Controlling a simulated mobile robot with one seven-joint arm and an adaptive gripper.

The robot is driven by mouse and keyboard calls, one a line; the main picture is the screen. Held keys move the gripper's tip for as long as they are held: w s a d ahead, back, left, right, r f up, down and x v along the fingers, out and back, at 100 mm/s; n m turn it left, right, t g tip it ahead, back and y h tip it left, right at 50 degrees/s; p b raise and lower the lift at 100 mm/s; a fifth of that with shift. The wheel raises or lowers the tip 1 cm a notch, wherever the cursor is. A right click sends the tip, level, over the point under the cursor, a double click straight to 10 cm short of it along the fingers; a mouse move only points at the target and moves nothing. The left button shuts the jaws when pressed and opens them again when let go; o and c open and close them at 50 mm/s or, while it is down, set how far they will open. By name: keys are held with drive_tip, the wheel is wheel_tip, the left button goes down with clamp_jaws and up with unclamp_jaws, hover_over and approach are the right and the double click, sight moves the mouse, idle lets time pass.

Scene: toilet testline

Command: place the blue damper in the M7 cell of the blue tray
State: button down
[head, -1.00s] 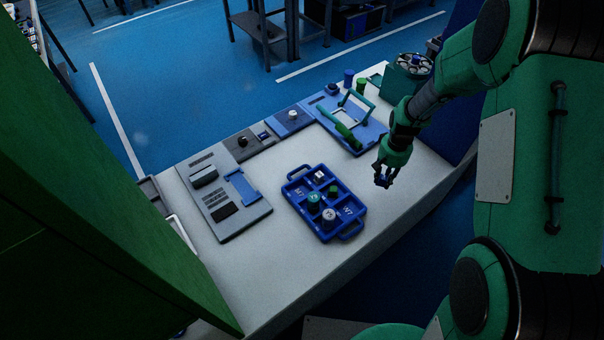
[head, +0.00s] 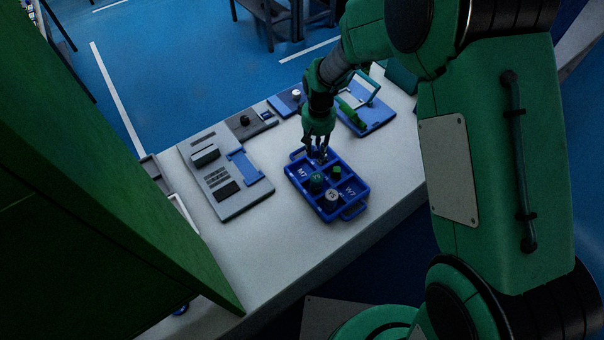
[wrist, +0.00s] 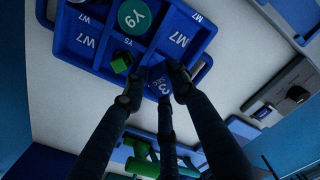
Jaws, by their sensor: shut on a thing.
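The blue tray (head: 352,208) lies on the bench; it also shows in the wrist view (wrist: 57,42), cut off at the top. Its M7 cell (wrist: 178,42) looks empty in the wrist view, beside the round teal Y9 piece (wrist: 133,16). My gripper (head: 318,155) points down over the far end of the tray. In the wrist view my gripper (wrist: 157,80) is shut on the small blue damper (wrist: 157,72), mostly hidden between the fingers. The fingers are beside the M7 cell, over a cell with a partly covered white label.
A green cube (wrist: 121,62) sits in another tray cell, and a round white-topped piece (head: 332,195) in the near part. A grey fixture plate (head: 232,200) lies left of the tray. A blue plate with a green handle (head: 352,112) lies behind. The bench front is clear.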

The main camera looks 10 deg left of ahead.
hover_over(303, 173)
drive_tip(key=shift+w+r+n, duration=0.1)
drive_tip(key=shift+r+n, duration=0.3)
drive_tip(key=shift+r, duration=0.05)
drive_tip(key=shift+f, duration=0.1)
drive_tip(key=shift+f+b, duration=0.7)
drive_tip(key=shift+f, duration=2.35)
drive_tip(key=shift+f+b, duration=0.35)
drive_tip(key=shift+f, duration=1.5)
drive_tip(key=shift+f, duration=0.15)
drive_tip(key=c, duration=1.7)
unclamp_jaws()
